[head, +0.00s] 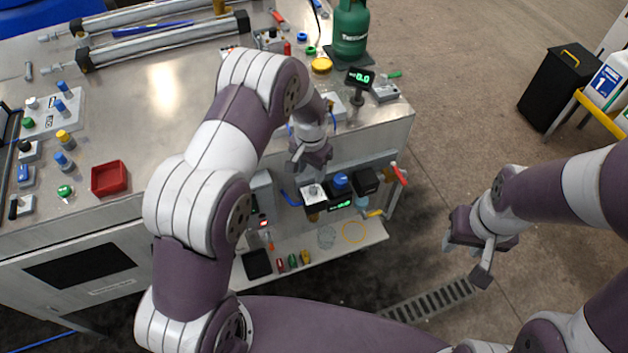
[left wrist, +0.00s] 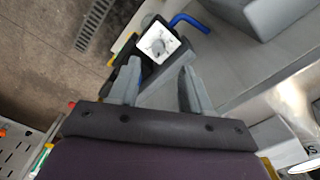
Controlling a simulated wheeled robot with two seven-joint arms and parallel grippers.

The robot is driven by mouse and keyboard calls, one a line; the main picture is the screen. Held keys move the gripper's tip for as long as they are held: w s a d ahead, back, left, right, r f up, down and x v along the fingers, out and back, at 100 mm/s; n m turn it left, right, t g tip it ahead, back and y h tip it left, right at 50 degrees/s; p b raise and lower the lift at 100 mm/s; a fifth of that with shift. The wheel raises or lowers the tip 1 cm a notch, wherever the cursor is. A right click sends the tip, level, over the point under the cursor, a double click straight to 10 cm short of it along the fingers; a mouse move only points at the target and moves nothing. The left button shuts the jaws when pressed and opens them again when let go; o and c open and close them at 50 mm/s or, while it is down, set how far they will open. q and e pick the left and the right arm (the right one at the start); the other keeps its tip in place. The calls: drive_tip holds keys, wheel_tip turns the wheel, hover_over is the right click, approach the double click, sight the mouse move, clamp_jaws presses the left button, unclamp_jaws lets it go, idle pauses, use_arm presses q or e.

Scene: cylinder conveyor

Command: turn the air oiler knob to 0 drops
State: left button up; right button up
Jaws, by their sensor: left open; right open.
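A white square dial plate with a grey knob (head: 313,192) sits on the front of the bench, at the left of a row of air units; it looks like the oiler knob, though I cannot read its marks. The left wrist view shows this knob (left wrist: 158,45) just beyond the fingertips. My left gripper (head: 311,168) is open above the knob, its fingers apart and empty (left wrist: 160,78). A blue cap (head: 340,181) and a black unit (head: 367,180) stand right of the knob. My right gripper (head: 466,259) is open and empty, over the floor at the right.
A green digital display (head: 341,205) is just below the units. A blue hose (left wrist: 190,20) runs beside the knob. A red-handled valve (head: 399,173) is at the right end. A lower shelf (head: 320,262) holds small tools. A green gas bottle (head: 350,30) stands on the bench top.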

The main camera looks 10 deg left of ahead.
sight(313, 188)
use_arm(q)
drive_tip(key=f, duration=0.5)
drive_tip(key=w+f+p, duration=0.1)
drive_tip(key=f, duration=0.1)
drive_tip(key=shift+d+f, duration=0.15)
drive_tip(key=shift+d, duration=0.25)
drive_tip(key=shift+s+a+f, duration=0.2)
drive_tip(key=shift+s+f, duration=0.05)
drive_tip(key=shift+f, duration=0.3)
drive_tip(key=shift+w+f, duration=0.1)
drive_tip(key=shift+w, duration=0.05)
clamp_jaws()
